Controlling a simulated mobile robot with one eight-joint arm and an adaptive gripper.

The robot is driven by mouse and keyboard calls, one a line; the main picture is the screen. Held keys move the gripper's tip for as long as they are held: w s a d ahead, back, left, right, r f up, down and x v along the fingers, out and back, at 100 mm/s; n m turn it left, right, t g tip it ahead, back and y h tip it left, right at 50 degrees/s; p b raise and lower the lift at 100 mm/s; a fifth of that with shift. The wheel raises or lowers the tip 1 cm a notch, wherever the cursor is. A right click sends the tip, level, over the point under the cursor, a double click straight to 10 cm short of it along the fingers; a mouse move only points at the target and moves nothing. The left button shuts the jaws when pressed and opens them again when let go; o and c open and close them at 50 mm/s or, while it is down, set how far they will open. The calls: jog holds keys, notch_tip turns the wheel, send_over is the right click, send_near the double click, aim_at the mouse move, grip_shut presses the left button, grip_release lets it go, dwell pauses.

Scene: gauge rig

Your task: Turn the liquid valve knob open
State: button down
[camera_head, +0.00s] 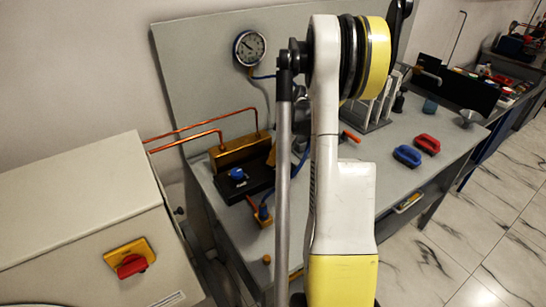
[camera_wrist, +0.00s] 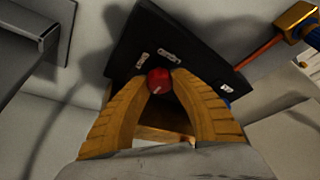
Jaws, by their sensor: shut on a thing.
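A round red knob (camera_wrist: 158,80) with a short pale mark stands on the black block in the wrist view. My gripper (camera_wrist: 159,76) is shut on this knob, with one yellow ribbed finger on each side. White labels lie beside the knob on the block. In the head view the black block (camera_head: 250,189) sits on the bench with a blue knob (camera_head: 238,174) on its left part. My arm hides the red knob and most of my gripper in that view.
A dial gauge (camera_head: 250,47) is on the back panel. Copper pipes (camera_head: 193,139) run to the block's left. A grey cabinet (camera_head: 80,205) with a red switch (camera_head: 132,265) stands at left. Blue and red items (camera_head: 407,156) lie on the bench at right.

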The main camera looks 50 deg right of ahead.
dwell(0.4)
jog(key=c, duration=1.1)
grip_release()
jog(key=shift+o, duration=0.2)
jog(key=v, duration=1.2)
